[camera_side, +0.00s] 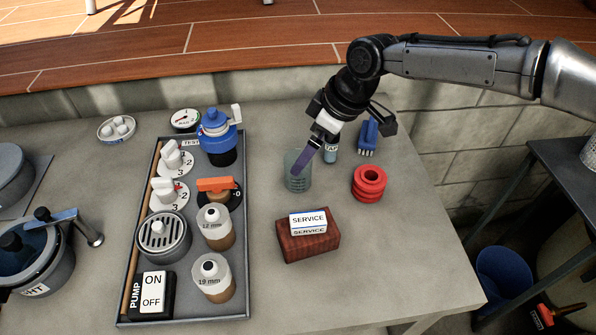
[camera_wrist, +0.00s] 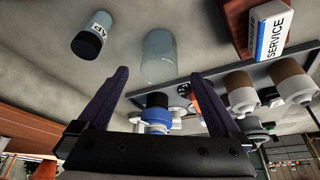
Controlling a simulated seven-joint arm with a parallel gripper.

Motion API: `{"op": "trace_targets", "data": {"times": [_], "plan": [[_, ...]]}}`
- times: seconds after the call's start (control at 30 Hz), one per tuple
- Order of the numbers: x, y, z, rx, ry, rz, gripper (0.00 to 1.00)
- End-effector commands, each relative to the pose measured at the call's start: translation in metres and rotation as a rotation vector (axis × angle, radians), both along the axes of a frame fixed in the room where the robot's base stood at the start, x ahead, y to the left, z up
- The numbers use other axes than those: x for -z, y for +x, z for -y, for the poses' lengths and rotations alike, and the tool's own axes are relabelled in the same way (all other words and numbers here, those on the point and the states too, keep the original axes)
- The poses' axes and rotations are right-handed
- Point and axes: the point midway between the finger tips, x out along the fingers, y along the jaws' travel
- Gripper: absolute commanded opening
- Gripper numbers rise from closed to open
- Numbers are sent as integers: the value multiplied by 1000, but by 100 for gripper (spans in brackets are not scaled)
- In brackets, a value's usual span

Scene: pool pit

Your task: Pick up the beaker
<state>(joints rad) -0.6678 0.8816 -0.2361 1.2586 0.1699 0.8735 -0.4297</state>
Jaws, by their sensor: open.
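The beaker (camera_side: 297,180) is a clear, greenish glass cup with markings, upright on the grey table. My gripper (camera_side: 312,156) is tilted down at the beaker's top right in the side view, with a purple finger overlapping its rim. In the wrist view the beaker (camera_wrist: 160,58) stands beyond the fingertips and roughly between them. My gripper (camera_wrist: 165,80) is open there, with its two dark purple fingers spread wide and nothing held. Whether a finger touches the glass cannot be told.
A small blue bottle with a dark cap (camera_wrist: 87,44) stands close to the beaker. A tray (camera_side: 190,322) of valves and bottles lies left.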

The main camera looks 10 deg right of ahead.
Motion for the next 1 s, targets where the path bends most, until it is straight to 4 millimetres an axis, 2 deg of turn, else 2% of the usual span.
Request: {"op": "trace_targets", "data": {"times": [0.27,0.5,0.63,0.87,1.0], "plan": [[19,4,-6,0,-1,-1,100],[51,11,-16,0,-1,-1,100],[59,13,-19,0,0,0,100],[60,13,-19,0,0,1,100],[60,13,-19,0,0,1,77]]}}
